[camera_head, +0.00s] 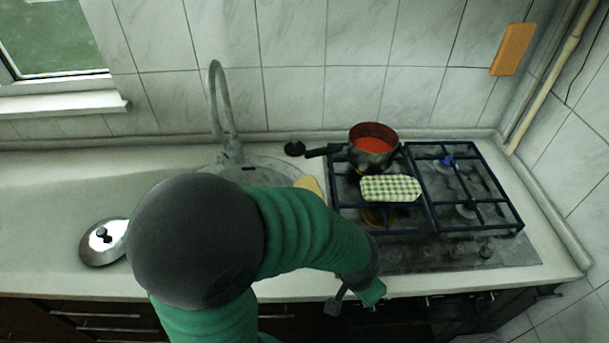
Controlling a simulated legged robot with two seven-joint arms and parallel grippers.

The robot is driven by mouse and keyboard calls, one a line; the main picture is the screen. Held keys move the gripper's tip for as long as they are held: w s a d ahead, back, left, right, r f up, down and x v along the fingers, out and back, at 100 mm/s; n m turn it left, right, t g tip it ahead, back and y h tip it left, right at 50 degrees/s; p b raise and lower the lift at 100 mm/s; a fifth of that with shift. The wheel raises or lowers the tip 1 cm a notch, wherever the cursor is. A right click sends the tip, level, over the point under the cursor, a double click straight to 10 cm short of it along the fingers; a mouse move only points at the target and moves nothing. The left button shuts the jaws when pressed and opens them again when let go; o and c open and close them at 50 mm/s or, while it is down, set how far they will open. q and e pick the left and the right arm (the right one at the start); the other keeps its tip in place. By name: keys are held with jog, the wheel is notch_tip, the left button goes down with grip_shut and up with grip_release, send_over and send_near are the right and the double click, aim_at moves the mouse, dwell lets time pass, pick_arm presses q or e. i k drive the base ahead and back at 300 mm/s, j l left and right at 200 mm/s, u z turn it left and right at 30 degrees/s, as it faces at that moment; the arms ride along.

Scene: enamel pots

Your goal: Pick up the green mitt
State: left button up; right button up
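The green mitt (390,188), a green-and-white checked pad, lies on the black grate of the left half of the stove, just in front of a red pot. My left arm, green with a large dark grey joint, reaches in from the lower left. My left gripper (353,297) hangs by the counter's front edge, below and left of the mitt and apart from it. Its two fingertips look spread, with nothing visible between them. My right gripper is not in view.
The enamel pot (373,148) with red contents stands on the back burner, its dark handle pointing left. A sink with a tall faucet (222,110) and a yellow sponge (309,185) are left of the stove (470,250). A metal lid (103,241) lies on the left counter.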

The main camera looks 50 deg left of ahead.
aim_at(394, 188)
jog(key=u, duration=0.95)
